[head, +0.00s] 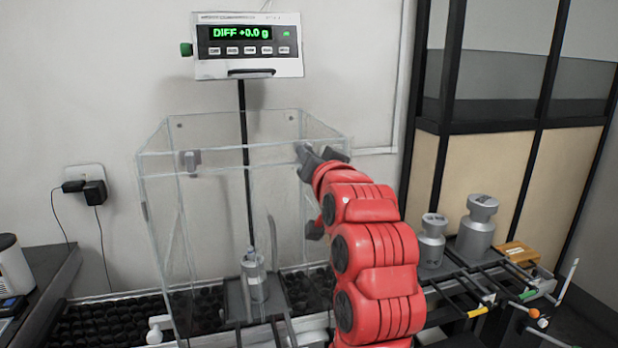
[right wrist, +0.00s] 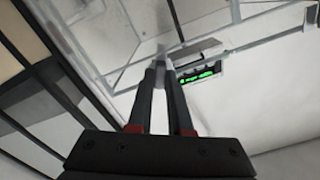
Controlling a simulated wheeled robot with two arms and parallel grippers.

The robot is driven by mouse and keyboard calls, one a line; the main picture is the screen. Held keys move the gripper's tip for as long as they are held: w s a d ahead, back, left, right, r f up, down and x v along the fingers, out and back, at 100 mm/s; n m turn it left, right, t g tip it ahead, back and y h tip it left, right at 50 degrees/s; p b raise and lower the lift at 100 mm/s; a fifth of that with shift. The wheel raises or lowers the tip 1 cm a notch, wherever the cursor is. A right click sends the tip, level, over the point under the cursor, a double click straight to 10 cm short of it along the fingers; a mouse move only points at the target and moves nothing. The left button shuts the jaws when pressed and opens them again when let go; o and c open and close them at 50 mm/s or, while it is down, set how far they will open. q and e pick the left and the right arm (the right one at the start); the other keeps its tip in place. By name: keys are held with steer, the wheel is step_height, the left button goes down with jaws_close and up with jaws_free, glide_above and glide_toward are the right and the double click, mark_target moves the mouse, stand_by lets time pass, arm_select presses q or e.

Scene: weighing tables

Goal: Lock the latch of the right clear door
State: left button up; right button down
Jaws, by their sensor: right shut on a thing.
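The clear box (head: 160,215) stands mid-left with a small metal weight (head: 253,276) on the pan inside it. My right arm reaches up in front of the box's right side. My right gripper (head: 318,160) is at the upper right front corner. In the right wrist view its fingers (right wrist: 161,78) are closed on a small grey piece (right wrist: 160,62), seemingly the right door's latch. How far the latch is turned is hidden by the fingers. A grey latch (head: 192,161) sits at the upper left front of the box. My left gripper is not in view.
A scale display (head: 248,45) on a pole behind the box reads DIFF +0.0 g. A wall socket with plugs (head: 85,185) is at left.

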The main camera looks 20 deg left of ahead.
steer(key=shift+n+b, duration=2.8)
steer(key=shift+b, duration=0.45)
steer(key=c, duration=0.8)
jaws_free()
steer(key=shift+c, duration=0.2)
steer(key=shift+s, duration=0.1)
steer(key=b+v, duration=0.4)
steer(key=v, duration=1.3)
steer(key=shift+d, duration=0.2)
